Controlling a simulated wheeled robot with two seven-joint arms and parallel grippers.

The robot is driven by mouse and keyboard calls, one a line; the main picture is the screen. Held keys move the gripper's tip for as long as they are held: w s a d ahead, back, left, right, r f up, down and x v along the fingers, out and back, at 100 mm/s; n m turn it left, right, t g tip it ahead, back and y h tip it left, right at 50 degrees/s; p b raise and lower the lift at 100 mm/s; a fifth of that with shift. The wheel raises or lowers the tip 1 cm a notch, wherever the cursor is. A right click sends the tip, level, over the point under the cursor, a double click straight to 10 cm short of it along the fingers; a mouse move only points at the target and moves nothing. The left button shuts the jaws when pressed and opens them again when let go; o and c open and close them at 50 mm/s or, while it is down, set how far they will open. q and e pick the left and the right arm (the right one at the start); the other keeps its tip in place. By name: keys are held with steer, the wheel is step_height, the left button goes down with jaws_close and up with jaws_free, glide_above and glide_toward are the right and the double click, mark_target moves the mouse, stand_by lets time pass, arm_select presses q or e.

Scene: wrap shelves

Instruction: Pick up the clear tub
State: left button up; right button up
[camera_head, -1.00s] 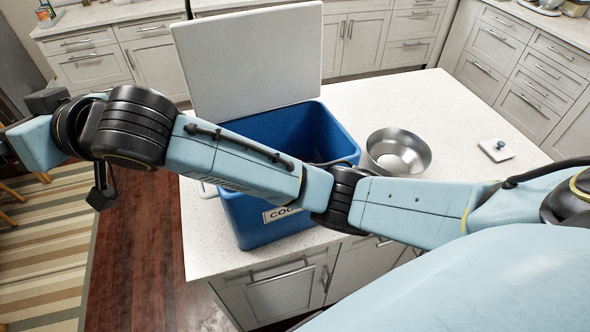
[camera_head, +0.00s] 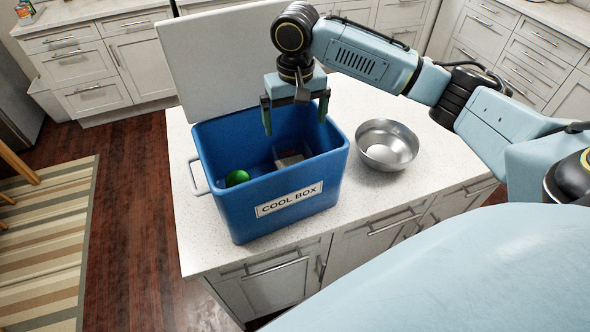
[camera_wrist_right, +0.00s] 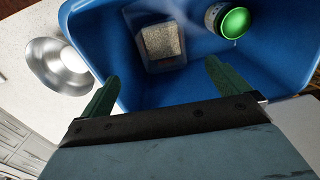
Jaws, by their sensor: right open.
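The clear tub (camera_wrist_right: 147,60) lies on the floor of the blue cool box, with a pale grainy block showing in it. In the head view only part of the tub (camera_head: 288,159) shows, low inside the box near its right end. My right gripper (camera_head: 295,118) is open and empty above the cool box, fingers pointing down, at about rim height and apart from the tub. In the right wrist view its green fingers (camera_wrist_right: 160,80) stand wide apart, with the tub beyond them. My left gripper is not in view.
The blue cool box (camera_head: 225,215) stands on the white counter (camera_head: 390,185), its pale lid (camera_head: 235,60) upright behind. A green-topped jar (camera_head: 237,178) is in the box's left part. A steel bowl (camera_head: 387,145) stands just right of the box. The box walls surround the tub.

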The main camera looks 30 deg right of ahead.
glide_toward(293, 155)
steer(key=s+a, duration=0.2)
steer(key=s, duration=0.2)
steer(key=shift+w+a+f+p, duration=0.1)
steer(key=shift+f+p, duration=0.1)
steer(key=shift+f, duration=1.25)
steer(key=shift+w+f+p, duration=0.1)
steer(key=shift+f+p, duration=0.05)
steer(key=shift+f, duration=1.3)
steer(key=shift+r, duration=0.1)
steer(key=c, duration=1.8)
